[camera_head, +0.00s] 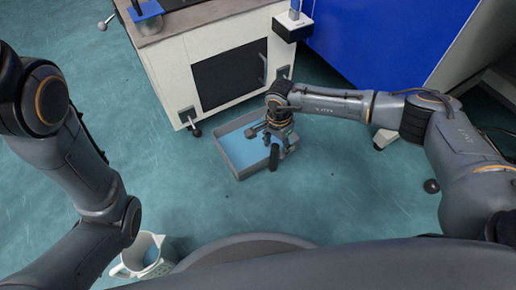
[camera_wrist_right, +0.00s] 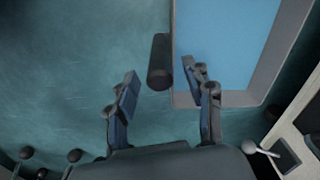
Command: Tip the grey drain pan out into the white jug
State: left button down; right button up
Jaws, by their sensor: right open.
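The grey drain pan (camera_head: 227,159) lies on the floor in front of the white cabinet, with blue liquid in it. In the right wrist view the pan's rim (camera_wrist_right: 232,99) is at the upper right. A dark cylindrical handle (camera_wrist_right: 160,62) stands beside the pan's edge there. My right gripper (camera_head: 276,150) is over the pan's right side. In the wrist view its open fingers (camera_wrist_right: 160,92) are spread to either side of the handle's near end, without visible grip. The white jug (camera_head: 132,258) stands on the floor at the lower left, partly hidden by my left arm, with blue inside. My left gripper is out of view.
The white cabinet (camera_head: 176,72) on castors stands behind the pan. A blue panel (camera_head: 375,40) is at the upper right. The teal floor (camera_head: 180,195) is clear between the pan and the jug.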

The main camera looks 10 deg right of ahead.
notch_tip(320, 180, down, 3)
jog(key=shift+r+b, duration=0.2)
jog(key=shift+b, duration=0.45)
jog(key=shift+r, duration=0.1)
grip_shut()
